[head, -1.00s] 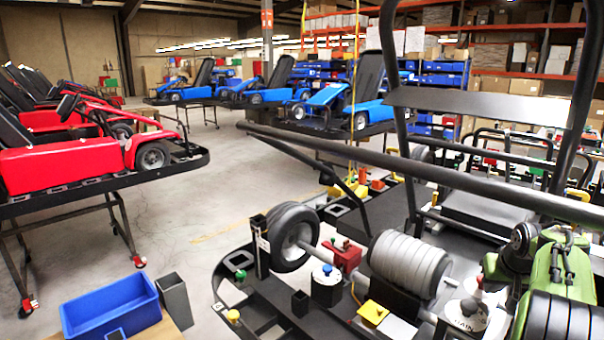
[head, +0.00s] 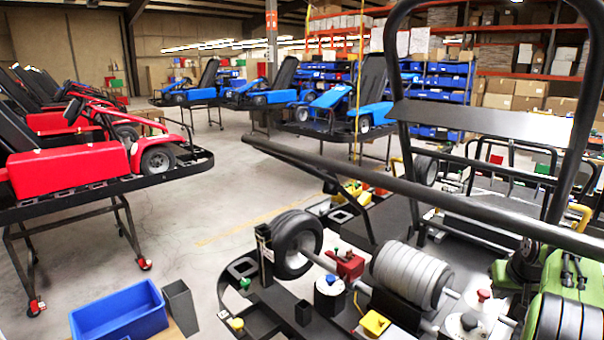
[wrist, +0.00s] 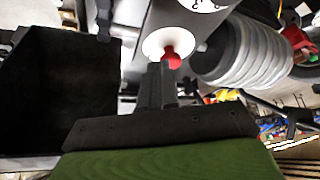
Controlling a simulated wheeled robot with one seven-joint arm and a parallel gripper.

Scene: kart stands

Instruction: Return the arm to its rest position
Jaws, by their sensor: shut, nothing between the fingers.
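My gripper (wrist: 155,88) shows in the wrist view with its dark fingers together and nothing between them. Its tips appear in front of or close to a red knob (wrist: 171,58) on a white round base; I cannot tell whether they touch. In the head view my green and black arm (head: 571,285) is folded at the lower right, beside the kart stand. The gripper itself cannot be made out in that view.
A kart frame with black bars (head: 400,190) crosses close by. A wheel (head: 297,243), a ribbed grey cylinder (head: 412,275) and a red-topped button (head: 484,296) are on it. A blue bin (head: 120,312) stands lower left. Open floor (head: 215,200) lies between the stands.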

